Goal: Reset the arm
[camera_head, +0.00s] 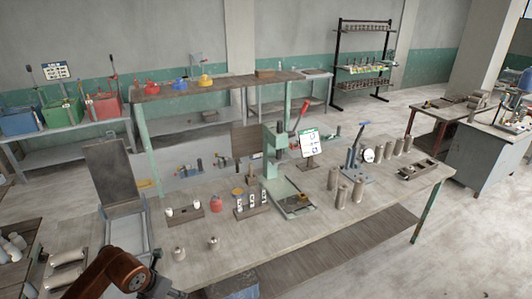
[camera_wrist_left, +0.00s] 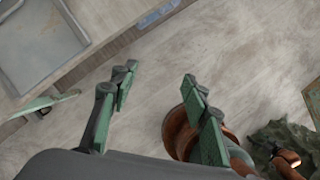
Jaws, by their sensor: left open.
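My left arm (camera_head: 108,270), with a copper-brown link, comes in at the bottom left of the head view, low in front of the workbench. Its gripper is mostly cut off by the lower edge there. In the left wrist view my left gripper (camera_wrist_left: 158,86) has its green-padded fingers spread wide apart with nothing between them. Bare pale floor lies below the fingers. A copper-brown part of my own body shows behind the right-hand fingers. My right arm and gripper are not in view.
The grey workbench (camera_head: 240,262) carries several metal cylinders (camera_head: 357,190), a green press (camera_head: 272,165) and small racks. A grey tray (camera_wrist_left: 40,42) lies at the wrist view's upper left. A side table (camera_head: 15,270) stands at the left. Open floor lies at the right.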

